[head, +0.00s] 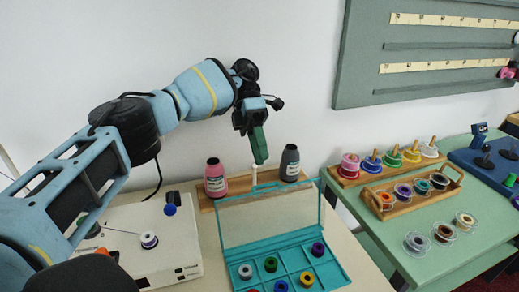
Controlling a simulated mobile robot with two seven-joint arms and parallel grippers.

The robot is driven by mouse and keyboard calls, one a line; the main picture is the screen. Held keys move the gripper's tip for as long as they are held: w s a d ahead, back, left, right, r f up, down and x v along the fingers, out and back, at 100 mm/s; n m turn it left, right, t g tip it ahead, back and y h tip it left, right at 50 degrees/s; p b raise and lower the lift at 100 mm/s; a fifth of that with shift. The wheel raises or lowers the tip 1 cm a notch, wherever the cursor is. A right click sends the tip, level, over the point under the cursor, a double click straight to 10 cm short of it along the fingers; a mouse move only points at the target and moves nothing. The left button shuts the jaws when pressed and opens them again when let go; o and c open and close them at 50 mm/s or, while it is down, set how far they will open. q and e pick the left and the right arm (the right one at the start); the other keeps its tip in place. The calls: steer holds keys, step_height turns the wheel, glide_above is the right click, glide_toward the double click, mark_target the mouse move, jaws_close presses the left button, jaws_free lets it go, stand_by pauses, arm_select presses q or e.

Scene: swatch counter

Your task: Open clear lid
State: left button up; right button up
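A teal compartment box (339,279) holding several coloured bobbins sits on the pale counter at the bottom middle. Its clear lid (270,219), with a thin teal rim, stands raised and steeply tilted at the back edge of the box. My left gripper (260,158) points down above and behind the lid's top rim, with a gap below its green fingertips. The fingers overlap from this side, so their opening is hidden. My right gripper is out of view.
Behind the lid, a wooden stand (240,184) holds a pink thread cone (215,178), a white peg (254,176) and a dark grey cone (290,163). A white winding machine (150,262) stands left. A green table (375,228) with spool racks is right.

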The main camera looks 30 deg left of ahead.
arm_select(q)
steer(key=shift+c, duration=0.2)
steer(key=shift+s+m+y, duration=0.1)
steer(key=shift+m+y, duration=0.2)
steer(key=c, duration=0.5)
steer(key=shift+s+d+m+y, duration=0.1)
steer(key=shift+m+y, duration=0.2)
steer(key=shift+m, duration=0.2)
jaws_close()
steer(key=r+m+t+y+p, duration=0.1)
steer(key=m+t+y, duration=0.1)
steer(key=m, duration=0.3)
steer(key=d+r+m+t+y, duration=0.1)
steer(key=m+t+y, duration=0.2)
steer(key=m, duration=0.3)
steer(key=r+m+t+y+p, duration=0.1)
steer(key=m+t+y, duration=0.1)
steer(key=m, duration=0.3)
steer(key=shift+s+d+m+t+y+p, duration=0.2)
steer(key=shift+s+m+t+y+p, duration=0.15)
steer(key=shift+y, duration=0.55)
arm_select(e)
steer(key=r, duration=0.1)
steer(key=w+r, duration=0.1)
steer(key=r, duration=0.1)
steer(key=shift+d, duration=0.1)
